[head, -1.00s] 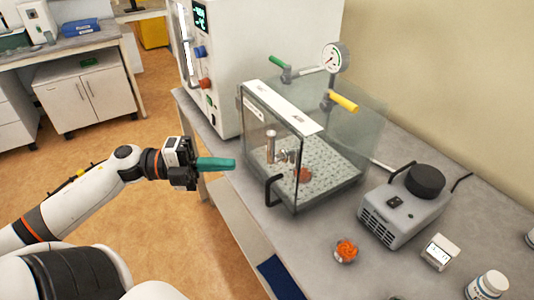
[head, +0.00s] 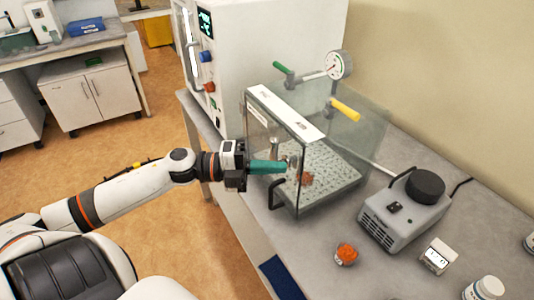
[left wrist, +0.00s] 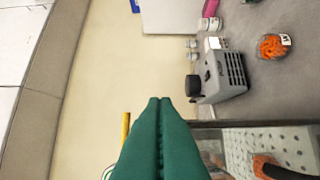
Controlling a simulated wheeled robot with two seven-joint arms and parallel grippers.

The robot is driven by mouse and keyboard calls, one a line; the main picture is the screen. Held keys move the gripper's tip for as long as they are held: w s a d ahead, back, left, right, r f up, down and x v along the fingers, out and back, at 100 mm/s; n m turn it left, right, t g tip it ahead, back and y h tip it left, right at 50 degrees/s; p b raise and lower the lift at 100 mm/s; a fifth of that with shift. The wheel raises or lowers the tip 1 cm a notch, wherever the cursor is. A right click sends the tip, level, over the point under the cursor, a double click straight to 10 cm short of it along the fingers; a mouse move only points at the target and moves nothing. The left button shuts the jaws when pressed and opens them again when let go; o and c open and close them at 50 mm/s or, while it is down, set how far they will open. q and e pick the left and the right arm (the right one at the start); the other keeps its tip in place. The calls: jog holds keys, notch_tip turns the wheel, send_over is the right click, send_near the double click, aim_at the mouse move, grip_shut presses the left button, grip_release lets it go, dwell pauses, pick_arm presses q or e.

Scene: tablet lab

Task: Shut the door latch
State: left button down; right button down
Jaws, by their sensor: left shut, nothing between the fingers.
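The clear-walled chamber (head: 300,125) stands on the bench, with a white label strip along its top and a perforated floor. Its front door panel (head: 262,130) has a black handle (head: 277,194) low on it. A metal latch part (head: 293,160) shows at the door, partly hidden behind my fingertips. My left gripper (head: 284,167) is shut and empty, its teal fingers pointing right at the door's front. I cannot tell whether they touch it. The closed fingers also fill the middle of the left wrist view (left wrist: 160,105). My right gripper is not in view.
A gauge (head: 339,65), a green lever (head: 281,67) and a yellow lever (head: 345,108) rise behind the chamber. A grey pump (head: 402,212) stands to its right. A white cabinet (head: 270,40) stands behind left.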

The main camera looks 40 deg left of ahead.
pick_arm(q)
jog(key=w+a, duration=0.1)
jog(key=a, duration=0.1)
jog(key=shift+w+a, duration=0.35)
jog(key=shift+w+a+n+t+h, duration=0.1)
jog(key=shift+a+n+t+h, duration=0.2)
jog(key=shift+n, duration=0.5)
jog(key=w+a+f+n+t+y, duration=0.1)
jog(key=n+t, duration=0.4)
jog(key=n, duration=0.5)
jog(key=w+a+f+n+t+y+p, duration=0.1)
jog(key=n+t, duration=0.4)
jog(key=n, duration=0.5)
jog(key=a+f+y, duration=0.1)
jog(key=a+y, duration=0.1)
jog(key=shift+a+f+n+y, duration=0.35)
jog(key=shift+f+n+y, duration=0.05)
